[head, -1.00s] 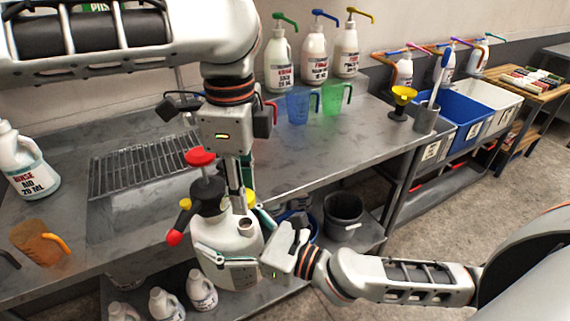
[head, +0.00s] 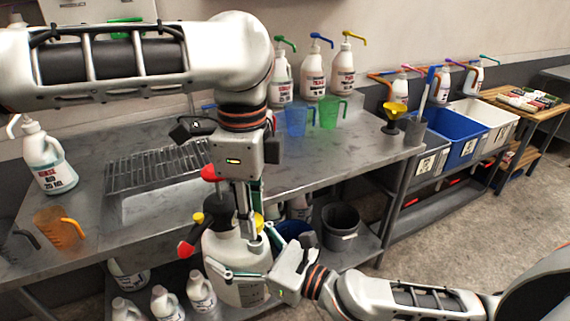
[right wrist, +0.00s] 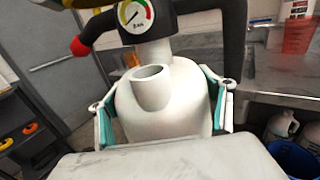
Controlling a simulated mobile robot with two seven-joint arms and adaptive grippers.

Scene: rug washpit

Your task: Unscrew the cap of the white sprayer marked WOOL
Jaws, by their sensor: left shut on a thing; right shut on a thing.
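The white sprayer (head: 228,250) stands low in front of the steel bench, with a black pump top, yellow ends and red parts. No WOOL marking is legible. It fills the right wrist view (right wrist: 180,108), where its short filler neck (right wrist: 151,88) shows an open mouth with no cap on it, below a round gauge (right wrist: 135,14). My right gripper (head: 265,272) is shut on the sprayer's body, one finger on each side. My left gripper (head: 250,232) points down from above, beside the pump top and close to the neck. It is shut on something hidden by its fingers.
The steel bench (head: 180,225) carries a wire rack (head: 155,168), an orange jug (head: 58,230), a rinse bottle (head: 45,160), blue and green jugs and pump bottles. A dark bucket (head: 341,228) is on the lower shelf. The floor at right is clear.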

